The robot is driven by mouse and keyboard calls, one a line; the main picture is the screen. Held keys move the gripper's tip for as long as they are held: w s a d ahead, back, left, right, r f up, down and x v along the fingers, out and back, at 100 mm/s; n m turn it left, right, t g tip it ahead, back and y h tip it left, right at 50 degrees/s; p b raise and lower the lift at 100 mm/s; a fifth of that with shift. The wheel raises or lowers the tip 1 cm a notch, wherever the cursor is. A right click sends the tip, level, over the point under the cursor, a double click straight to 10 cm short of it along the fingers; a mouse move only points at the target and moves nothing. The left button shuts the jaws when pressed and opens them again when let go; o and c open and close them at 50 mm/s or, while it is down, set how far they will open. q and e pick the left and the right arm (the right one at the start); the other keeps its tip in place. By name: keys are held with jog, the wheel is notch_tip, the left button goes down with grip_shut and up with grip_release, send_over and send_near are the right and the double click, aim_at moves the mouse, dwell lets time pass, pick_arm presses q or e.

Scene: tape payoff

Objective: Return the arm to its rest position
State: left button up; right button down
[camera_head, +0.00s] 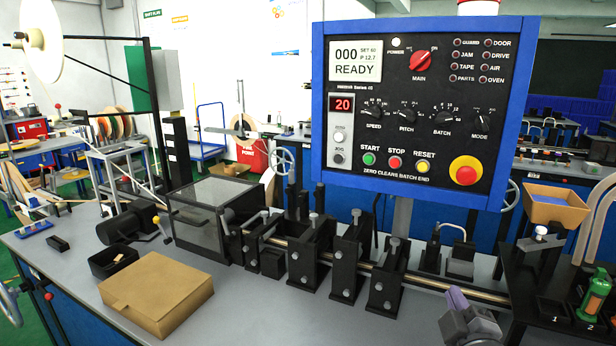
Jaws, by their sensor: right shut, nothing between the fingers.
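My right gripper (456,299) shows at the bottom edge, right of centre, grey with purple fingertips close together. It is shut and empty, in front of the machine and its long rod. Most of my right arm is out of view below the picture. My left gripper does not show. The control panel (428,140) has a blue frame and a screen reading "000 READY". The tape payoff reel (42,32) is a pale disc at the upper left.
A closed cardboard box (158,294) lies on the grey bench (262,318). Black machine blocks (352,245) stand along the rod. Bench space right of the box is clear.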

jog(key=s+a+f+m+g+y, duration=0.1)
jog(key=s+a+f+m+g, duration=0.2)
jog(key=s+f+g, duration=0.45)
jog(key=s+a+f+m+g, duration=0.3)
jog(key=s+f+m, duration=0.1)
jog(key=s, duration=0.7)
jog(key=s+a+f+m+g+y, duration=0.1)
jog(key=s+a+f+m+g, duration=0.15)
jog(key=s+f+g, duration=0.5)
jog(key=s+f, duration=0.3)
jog(key=f, duration=0.7)
jog(key=s+f, duration=0.3)
jog(key=f, duration=0.6)
jog(key=s+d+f, duration=0.3)
jog(key=s+f, duration=0.5)
jog(key=s, duration=0.4)
jog(key=shift+f+h, duration=0.25)
jog(key=shift+h, duration=0.05)
